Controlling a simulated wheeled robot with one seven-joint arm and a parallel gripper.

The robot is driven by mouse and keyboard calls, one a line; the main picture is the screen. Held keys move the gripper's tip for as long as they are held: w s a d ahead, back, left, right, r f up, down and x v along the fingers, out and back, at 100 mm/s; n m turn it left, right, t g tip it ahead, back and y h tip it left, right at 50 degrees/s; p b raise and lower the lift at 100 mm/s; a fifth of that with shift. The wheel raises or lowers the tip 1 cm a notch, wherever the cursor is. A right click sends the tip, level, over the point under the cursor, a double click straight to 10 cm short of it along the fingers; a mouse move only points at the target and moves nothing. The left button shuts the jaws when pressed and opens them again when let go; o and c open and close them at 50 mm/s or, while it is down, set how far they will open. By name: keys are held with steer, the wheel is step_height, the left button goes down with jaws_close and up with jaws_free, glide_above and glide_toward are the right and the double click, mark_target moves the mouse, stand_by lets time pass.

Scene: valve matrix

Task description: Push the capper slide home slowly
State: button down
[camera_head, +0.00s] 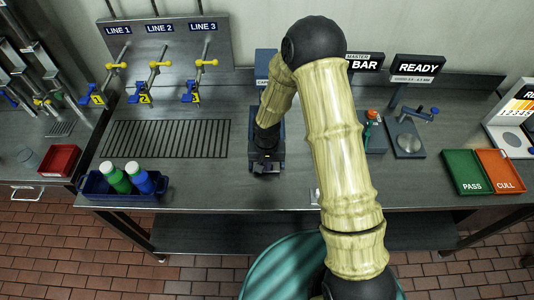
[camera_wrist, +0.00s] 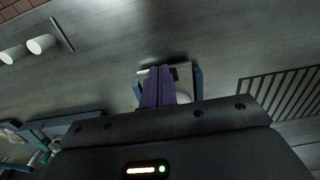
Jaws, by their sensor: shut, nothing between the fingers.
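The capper (camera_head: 252,125) stands on the bench behind my gripper, mostly hidden by my arm in the head view. Its sign (camera_head: 262,82) is partly covered, with only the first letters showing. My gripper (camera_head: 265,165) points down at the capper's near end, its fingers closed together and empty. In the wrist view the purple fingers (camera_wrist: 160,88) lie over a pale plate (camera_wrist: 184,82) of the capper, between blue side pieces (camera_wrist: 198,78). I cannot tell whether the fingertips touch the slide or how far in it sits.
A slotted drain (camera_head: 165,139) lies left of the capper, with a blue crate (camera_head: 95,187) of bottles at the front left. A gauge stand (camera_head: 408,140) and green PASS tray (camera_head: 464,172) are to the right. The bench front near the capper is mostly clear.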

mark_target(267, 180)
steer(key=shift+f+b, duration=2.7)
steer(key=shift+f, duration=0.45)
